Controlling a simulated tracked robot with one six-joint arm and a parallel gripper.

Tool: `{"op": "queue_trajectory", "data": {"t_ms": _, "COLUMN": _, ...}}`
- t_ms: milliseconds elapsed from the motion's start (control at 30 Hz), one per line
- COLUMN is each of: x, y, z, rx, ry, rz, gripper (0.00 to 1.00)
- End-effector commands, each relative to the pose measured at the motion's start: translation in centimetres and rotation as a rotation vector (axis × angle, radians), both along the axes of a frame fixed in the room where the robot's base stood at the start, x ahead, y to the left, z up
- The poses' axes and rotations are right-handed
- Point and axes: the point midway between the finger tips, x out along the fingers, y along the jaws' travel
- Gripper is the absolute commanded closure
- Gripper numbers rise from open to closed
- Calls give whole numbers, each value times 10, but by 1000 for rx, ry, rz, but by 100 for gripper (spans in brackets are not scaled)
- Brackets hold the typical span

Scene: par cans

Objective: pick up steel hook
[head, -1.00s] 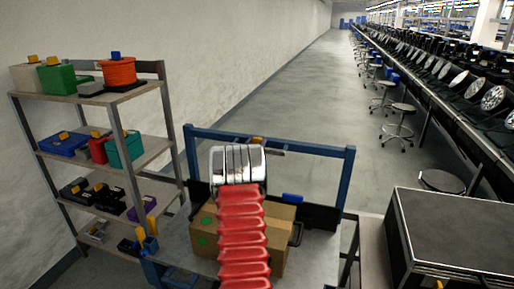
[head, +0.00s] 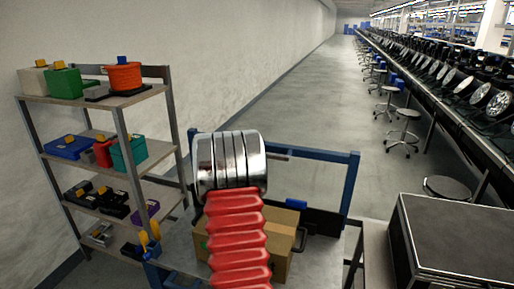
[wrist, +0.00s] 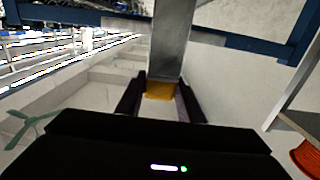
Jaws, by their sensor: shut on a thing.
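The steel hook (wrist: 172,45) shows in the wrist view as a plain grey metal bar with a yellow block (wrist: 160,89) at its near end. My gripper (wrist: 160,98) has its two dark fingers on either side of the yellow block, shut on it. The bar stretches away from the fingers towards the top of the picture, so its far end and any bend are out of sight. In the head view my own red and chrome arm hides the gripper and most of what it holds.
A cart with a blue frame (head: 352,190) stands ahead, with a cardboard box (head: 283,243) on it. A shelf rack (head: 130,125) with several coloured items stands left by the wall. A black case (head: 460,235) is at right. The grey aisle floor (head: 310,110) beyond is clear.

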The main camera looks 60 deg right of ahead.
Motion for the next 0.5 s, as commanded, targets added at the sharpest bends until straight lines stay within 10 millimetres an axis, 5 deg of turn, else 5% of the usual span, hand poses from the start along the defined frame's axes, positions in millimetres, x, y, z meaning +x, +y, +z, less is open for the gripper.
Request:
{"op": "queue_trajectory", "data": {"t_ms": 233, "x": -7, "y": 46, "z": 1, "rx": -1, "ry": -1, "rz": 1, "gripper": 100}}
{"op": "queue_trajectory", "data": {"t_ms": 500, "x": -11, "y": 66, "z": 1, "rx": -1, "ry": -1, "rz": 0, "gripper": 100}}
